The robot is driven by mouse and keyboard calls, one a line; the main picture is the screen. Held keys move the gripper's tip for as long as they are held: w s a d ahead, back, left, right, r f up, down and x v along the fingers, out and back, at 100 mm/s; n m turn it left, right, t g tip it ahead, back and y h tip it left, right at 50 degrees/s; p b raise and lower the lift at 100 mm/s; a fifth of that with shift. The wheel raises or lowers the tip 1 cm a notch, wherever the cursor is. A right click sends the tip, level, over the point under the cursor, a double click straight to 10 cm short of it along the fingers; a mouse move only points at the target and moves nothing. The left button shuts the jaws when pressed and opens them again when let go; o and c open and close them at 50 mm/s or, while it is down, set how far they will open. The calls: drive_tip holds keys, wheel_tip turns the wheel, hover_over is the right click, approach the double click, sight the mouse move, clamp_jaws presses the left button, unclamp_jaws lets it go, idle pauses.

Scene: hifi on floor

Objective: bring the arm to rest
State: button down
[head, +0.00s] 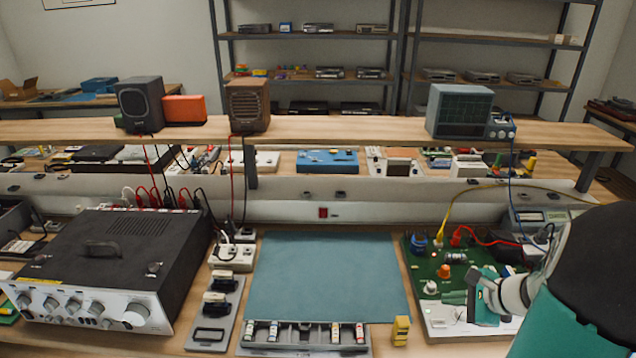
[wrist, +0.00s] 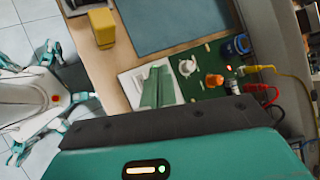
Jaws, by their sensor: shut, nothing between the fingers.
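My arm comes in from the right edge of the head view, with a large black and teal link in front and a paler wrist behind it. My gripper (head: 454,297) is low over the right end of the bench, above a white panel beside the green circuit board (head: 430,262). Its green fingers point left and lie together, with nothing seen between them. In the wrist view the fingers (wrist: 156,86) show over the same white panel (wrist: 129,84). I cannot tell whether the fingertips touch the panel. Much of the bench behind the arm is hidden.
A blue-green mat (head: 325,275) lies clear in the middle. A yellow block (head: 401,331) stands at its front right corner, near a parts tray (head: 304,345). Yellow and red leads (head: 470,232) arch behind the board. A large amplifier (head: 105,265) fills the left. A shelf (head: 350,130) spans above.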

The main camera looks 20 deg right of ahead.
drive_tip(key=a+r+n, duration=0.1)
drive_tip(key=a+n, duration=0.1)
drive_tip(key=a, duration=0.1)
drive_tip(key=a+r+n+g, duration=0.1)
drive_tip(key=a+r, duration=0.1)
drive_tip(key=a, duration=0.1)
drive_tip(key=w+a+r+n+g, duration=0.1)
drive_tip(key=a+r+n, duration=0.1)
drive_tip(key=a, duration=0.2)
drive_tip(key=shift+n+y, duration=0.3)
drive_tip(key=s+a+r+n+h, duration=0.2)
drive_tip(key=s+a+r+n, duration=0.3)
drive_tip(key=a+n, duration=0.3)
drive_tip(key=s+a+r+n+h, duration=0.2)
drive_tip(key=s+a+r+n, duration=0.3)
drive_tip(key=a+n, duration=0.3)
drive_tip(key=shift+s+a+r+g, duration=0.15)
drive_tip(key=shift+s+a+g, duration=0.25)
drive_tip(key=shift+a, duration=0.4)
drive_tip(key=shift+w+d, duration=0.1)
drive_tip(key=shift+d, duration=0.05)
